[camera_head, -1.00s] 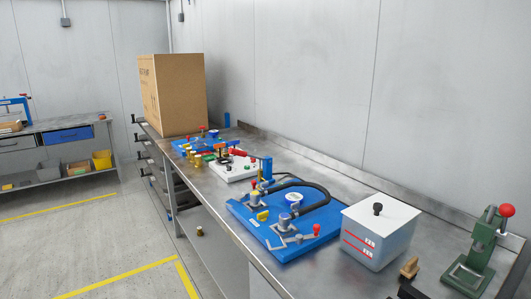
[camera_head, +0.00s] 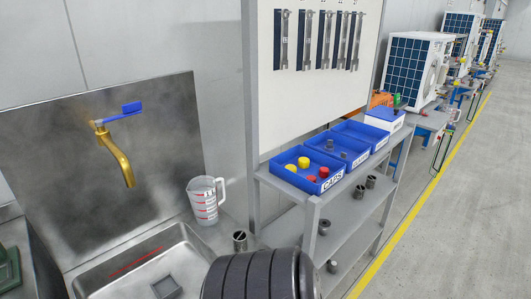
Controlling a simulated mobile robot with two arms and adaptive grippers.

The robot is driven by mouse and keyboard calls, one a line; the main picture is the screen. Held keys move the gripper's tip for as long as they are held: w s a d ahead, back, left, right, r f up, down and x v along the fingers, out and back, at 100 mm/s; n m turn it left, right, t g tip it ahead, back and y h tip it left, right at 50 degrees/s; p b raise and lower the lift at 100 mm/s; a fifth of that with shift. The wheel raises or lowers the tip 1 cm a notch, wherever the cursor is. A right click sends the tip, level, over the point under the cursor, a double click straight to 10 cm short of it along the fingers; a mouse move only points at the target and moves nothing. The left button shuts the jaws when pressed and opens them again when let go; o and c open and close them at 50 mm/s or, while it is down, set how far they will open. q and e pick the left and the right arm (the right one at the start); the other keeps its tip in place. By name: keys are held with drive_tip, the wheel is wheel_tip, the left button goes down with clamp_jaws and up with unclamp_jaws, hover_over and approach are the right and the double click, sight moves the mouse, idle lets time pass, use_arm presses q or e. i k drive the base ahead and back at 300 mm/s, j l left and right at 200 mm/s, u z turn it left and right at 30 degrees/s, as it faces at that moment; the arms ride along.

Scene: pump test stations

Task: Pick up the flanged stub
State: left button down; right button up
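I cannot tell for sure which piece is the flanged stub. Small grey metal parts (camera_head: 329,145) stand in the middle blue bin (camera_head: 353,165) on the rack's top shelf; they are too small to make out a flange. Several dark grey metal cylinders (camera_head: 323,227) stand on the shelf below. Another short metal cylinder (camera_head: 239,240) stands on the counter beside the sink. Neither of my grippers shows in this view.
A sink (camera_head: 146,262) with a brass tap (camera_head: 124,163) is at left, a measuring jug (camera_head: 205,200) beside it. The front blue bin (camera_head: 283,172) holds red and yellow caps. Wrenches (camera_head: 324,40) hang on the white board (camera_head: 296,105). The floor (camera_head: 470,215) at right is clear.

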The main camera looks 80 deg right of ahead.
sight(324, 224)
drive_tip(key=z, duration=3.25)
drive_tip(key=u, duration=0.35)
drive_tip(key=l+u, duration=0.2)
drive_tip(key=u, duration=0.2)
drive_tip(key=i+l+u, duration=0.1)
drive_tip(key=l+u, duration=0.15)
drive_tip(key=u, duration=0.2)
drive_tip(key=l+u, duration=0.25)
drive_tip(key=u, duration=0.15)
drive_tip(key=l+u, duration=0.2)
drive_tip(key=u, duration=0.2)
drive_tip(key=k+l+u, duration=0.1)
drive_tip(key=u, duration=0.3)
drive_tip(key=l, duration=0.1)
